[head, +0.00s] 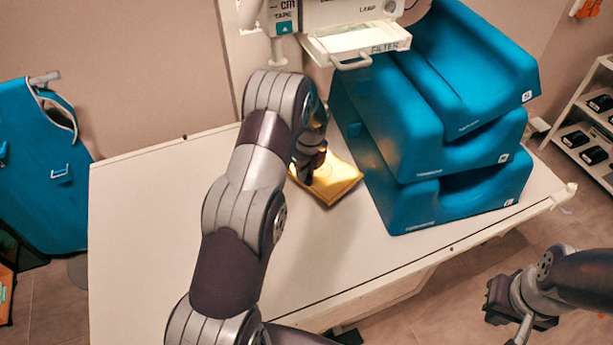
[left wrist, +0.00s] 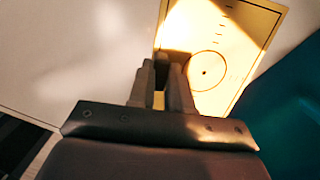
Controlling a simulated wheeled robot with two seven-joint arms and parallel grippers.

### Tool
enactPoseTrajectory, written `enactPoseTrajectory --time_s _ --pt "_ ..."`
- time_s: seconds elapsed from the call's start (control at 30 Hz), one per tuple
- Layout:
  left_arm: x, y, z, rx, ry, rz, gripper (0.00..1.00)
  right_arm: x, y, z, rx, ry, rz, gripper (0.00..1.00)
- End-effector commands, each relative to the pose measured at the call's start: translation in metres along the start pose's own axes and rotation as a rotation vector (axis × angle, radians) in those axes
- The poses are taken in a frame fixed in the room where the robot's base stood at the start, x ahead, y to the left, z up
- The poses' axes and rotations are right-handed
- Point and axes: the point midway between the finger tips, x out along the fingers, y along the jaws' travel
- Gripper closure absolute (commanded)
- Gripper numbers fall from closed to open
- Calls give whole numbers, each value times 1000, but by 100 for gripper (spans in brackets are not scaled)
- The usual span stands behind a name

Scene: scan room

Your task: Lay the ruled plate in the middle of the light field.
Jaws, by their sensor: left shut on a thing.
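The ruled plate (head: 343,186) is a flat, yellowish square at the table's middle, beside the blue blocks. In the left wrist view the plate (left wrist: 238,62) shows a circle with a centre dot and a row of tick marks. My left gripper (head: 308,172) is at the plate's left side, pointing down, its fingers (left wrist: 165,76) shut on the plate's edge. Warm light falls brightly across part of the plate; the outline of the light field is not clear. Whether the plate touches the tabletop I cannot tell. My right gripper (head: 505,300) is low at the right, away from the table.
Stacked blue blocks (head: 440,130) stand close to the plate's right side. The lamp housing with a filter drawer (head: 362,42) hangs above the table's back. The white table (head: 140,240) is clear at left and front. A shelf (head: 585,145) stands far right.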

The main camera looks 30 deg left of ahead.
Motion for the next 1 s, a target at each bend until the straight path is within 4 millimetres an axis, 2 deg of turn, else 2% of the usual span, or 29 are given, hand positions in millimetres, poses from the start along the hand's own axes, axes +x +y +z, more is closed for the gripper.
enactPoseTrajectory --time_s 0.07,0.23,0.33,0.67,0.7,0.77,1.0 --pt "4 0 0 0 -1 0 100 -4 0 0 0 0 0 100" --pt "34 1 -4 0 1 2 100 -17 0 -2 0 0 0 100" --pt "41 -3 -6 0 -1 -2 100 -25 0 -3 0 0 0 100" --pt "49 -3 -7 -1 -1 -2 100 -19 0 -2 0 0 0 100" --pt "48 -3 -7 0 -1 -1 75 -20 0 -2 0 0 0 100" --pt "48 -3 -7 0 -1 -1 56 -20 0 -2 0 0 0 100" --pt "48 -3 -7 0 -1 -1 56 -20 0 -2 0 0 0 100"
